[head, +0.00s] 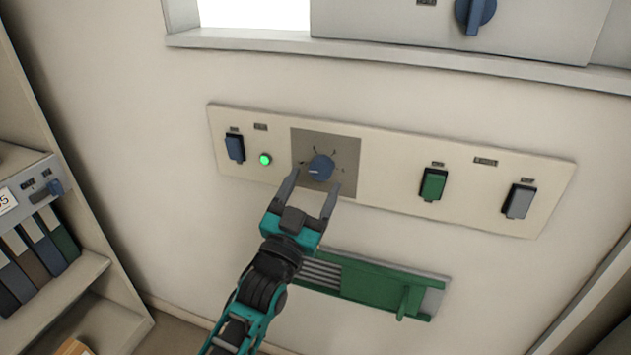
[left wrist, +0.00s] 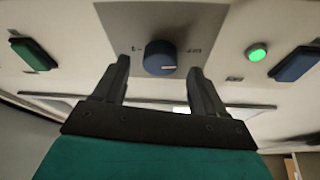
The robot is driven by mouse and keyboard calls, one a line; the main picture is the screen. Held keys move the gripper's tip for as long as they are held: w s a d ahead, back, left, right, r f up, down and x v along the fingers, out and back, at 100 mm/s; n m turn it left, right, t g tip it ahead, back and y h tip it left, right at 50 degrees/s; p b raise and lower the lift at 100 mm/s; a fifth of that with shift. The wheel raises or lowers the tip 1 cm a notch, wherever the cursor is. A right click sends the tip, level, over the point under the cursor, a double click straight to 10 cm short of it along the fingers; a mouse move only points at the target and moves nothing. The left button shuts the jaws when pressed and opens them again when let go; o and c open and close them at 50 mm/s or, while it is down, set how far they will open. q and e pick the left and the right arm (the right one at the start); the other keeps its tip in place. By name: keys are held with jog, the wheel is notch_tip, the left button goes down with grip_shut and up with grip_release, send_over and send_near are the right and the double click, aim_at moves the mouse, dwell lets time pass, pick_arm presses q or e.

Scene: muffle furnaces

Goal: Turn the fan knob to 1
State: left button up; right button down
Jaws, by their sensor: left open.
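The fan knob (head: 321,167) is a round blue dial on a grey square plate (head: 345,148) in the cream wall panel, with small marks around it. In the left wrist view the knob (left wrist: 160,59) shows a white pointer line and sits beyond and between my finger tips. My left gripper (head: 310,186) is open and empty, with its fingers pointing up at the knob from just below. In the head view the finger tips flank the knob's lower side; whether they touch it I cannot tell. My right gripper is not in view.
The panel also bears a blue switch (head: 234,148), a lit green lamp (head: 265,159), a green switch (head: 433,184) and a grey switch (head: 518,201). A green slotted unit (head: 375,285) is on the wall below. A shelf with binders (head: 40,245) stands at left.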

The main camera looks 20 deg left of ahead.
pick_arm(q)
jog(key=shift+x, duration=0.9)
jog(key=c, duration=1.1)
